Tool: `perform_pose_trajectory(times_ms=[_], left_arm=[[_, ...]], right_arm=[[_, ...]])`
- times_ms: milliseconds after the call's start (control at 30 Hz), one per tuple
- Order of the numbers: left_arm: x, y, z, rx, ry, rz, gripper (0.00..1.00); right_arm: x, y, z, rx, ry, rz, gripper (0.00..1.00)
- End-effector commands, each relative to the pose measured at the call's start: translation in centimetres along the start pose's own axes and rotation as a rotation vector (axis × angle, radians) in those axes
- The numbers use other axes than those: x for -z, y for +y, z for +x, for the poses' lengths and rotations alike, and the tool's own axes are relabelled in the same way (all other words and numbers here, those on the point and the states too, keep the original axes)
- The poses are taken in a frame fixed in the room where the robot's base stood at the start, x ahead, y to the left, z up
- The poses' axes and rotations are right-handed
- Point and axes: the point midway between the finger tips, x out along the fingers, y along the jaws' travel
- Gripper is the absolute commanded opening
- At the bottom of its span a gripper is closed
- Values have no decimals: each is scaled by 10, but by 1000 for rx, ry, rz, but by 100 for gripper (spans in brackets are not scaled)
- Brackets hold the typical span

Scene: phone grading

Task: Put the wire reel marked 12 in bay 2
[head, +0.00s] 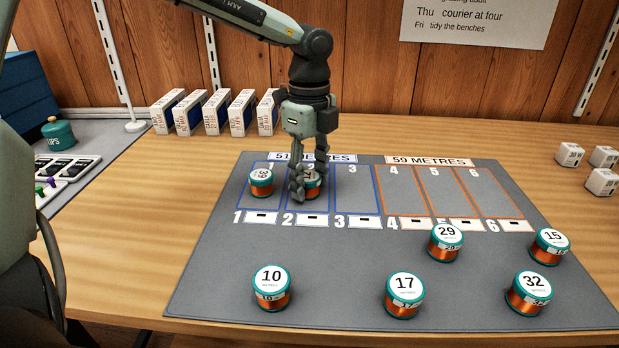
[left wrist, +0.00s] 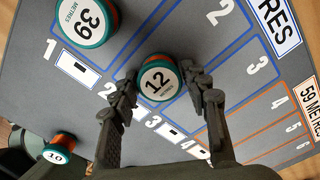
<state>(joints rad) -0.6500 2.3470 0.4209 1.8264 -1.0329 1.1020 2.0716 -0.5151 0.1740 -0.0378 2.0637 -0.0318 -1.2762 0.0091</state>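The wire reel marked 12 (left wrist: 157,83) has a white top, a teal rim and orange wire. In the left wrist view it sits between the two fingers of my left gripper (left wrist: 160,76), which look close against its sides. In the head view my left gripper (head: 304,182) points down over bay 2 (head: 295,212) and partly hides the reel (head: 313,182). The reel appears at mat level inside bay 2's blue outline, upright. My right gripper is not in view.
Reel 39 (head: 261,183) stands in bay 1, close beside my gripper. Bays 3 to 6 look empty. Reels 10 (head: 272,288), 17 (head: 404,294), 29 (head: 446,243), 32 (head: 529,293) and 15 (head: 549,246) stand on the front of the grey mat (head: 335,265). Boxes (head: 203,112) line the back.

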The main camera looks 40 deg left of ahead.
Motion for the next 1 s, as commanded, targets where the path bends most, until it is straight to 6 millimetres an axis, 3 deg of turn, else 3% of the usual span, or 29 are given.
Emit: perform_pose_trajectory(times_ms=[433, 533, 1000], left_arm=[[0, 0, -3, 0, 0, 0, 59], [0, 0, -8, 2, 1, -1, 59], [0, -1, -105, 3, -1, -1, 59]], right_arm=[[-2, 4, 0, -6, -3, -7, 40], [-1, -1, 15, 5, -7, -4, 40], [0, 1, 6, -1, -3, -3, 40]])
